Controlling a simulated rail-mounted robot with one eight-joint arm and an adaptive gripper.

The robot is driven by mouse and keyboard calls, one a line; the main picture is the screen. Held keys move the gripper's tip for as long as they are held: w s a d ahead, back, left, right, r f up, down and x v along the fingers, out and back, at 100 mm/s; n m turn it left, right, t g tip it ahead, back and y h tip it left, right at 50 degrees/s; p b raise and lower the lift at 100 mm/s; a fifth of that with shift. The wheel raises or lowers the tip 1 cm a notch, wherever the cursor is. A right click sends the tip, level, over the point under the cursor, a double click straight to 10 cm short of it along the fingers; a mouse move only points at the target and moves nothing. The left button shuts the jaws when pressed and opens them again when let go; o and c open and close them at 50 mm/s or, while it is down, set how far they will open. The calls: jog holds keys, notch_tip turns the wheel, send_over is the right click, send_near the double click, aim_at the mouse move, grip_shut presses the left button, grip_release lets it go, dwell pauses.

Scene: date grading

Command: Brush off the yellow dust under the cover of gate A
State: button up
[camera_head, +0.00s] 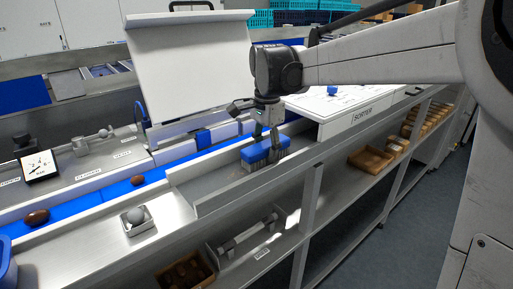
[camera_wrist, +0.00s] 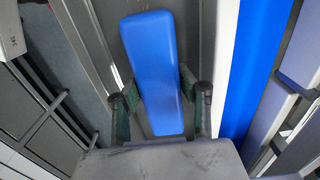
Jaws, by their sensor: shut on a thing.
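My gripper (camera_head: 268,140) points down and is shut on a blue brush (camera_head: 256,154), with pale bristles below its blue block. The brush is at a long grey tray along the front of the line; I cannot tell whether its bristles touch the tray. In the wrist view the blue block (camera_wrist: 153,70) lies between the two fingers of my gripper (camera_wrist: 160,104). A large white cover (camera_head: 192,70) stands raised behind and left of my gripper. I cannot make out which part is gate A, and no yellow dust shows in either view.
A blue belt (camera_head: 120,188) runs behind the tray, with brown dates on it at left. A white housing labelled SORTER (camera_head: 350,118) stands just right of my gripper. Wooden trays (camera_head: 370,159) lie below.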

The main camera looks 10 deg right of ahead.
aim_at(235, 175)
jog(key=shift+w+d+f, duration=0.1)
jog(key=shift+d, duration=0.05)
jog(key=shift+c, duration=0.5)
jog(key=shift+s+a, duration=0.35)
jog(key=shift+a, duration=0.25)
jog(key=shift+s+a, duration=0.35)
jog(key=shift+a, duration=0.25)
jog(key=shift+s+a+f, duration=0.1)
jog(key=shift+s+a, duration=0.6)
jog(key=shift+a, duration=0.45)
jog(key=shift+s+a+r, duration=0.1)
jog(key=shift+s+a, duration=0.55)
jog(key=shift+a, duration=0.55)
jog(key=shift+s+a+f, duration=0.1)
jog(key=shift+s+a, duration=0.6)
jog(key=shift+a, duration=0.45)
jog(key=shift+d, duration=0.1)
jog(key=shift+w+d, duration=0.95)
jog(key=shift+d, duration=0.6)
jog(key=shift+w+d, duration=0.9)
jog(key=shift+d, duration=0.6)
jog(key=shift+w+d, duration=0.95)
jog(key=shift+d, duration=0.6)
jog(key=shift+s+a+f, duration=0.1)
jog(key=shift+s+a, duration=0.35)
jog(key=shift+a, duration=0.2)
jog(key=shift+s+a, duration=0.4)
jog(key=shift+a, duration=0.2)
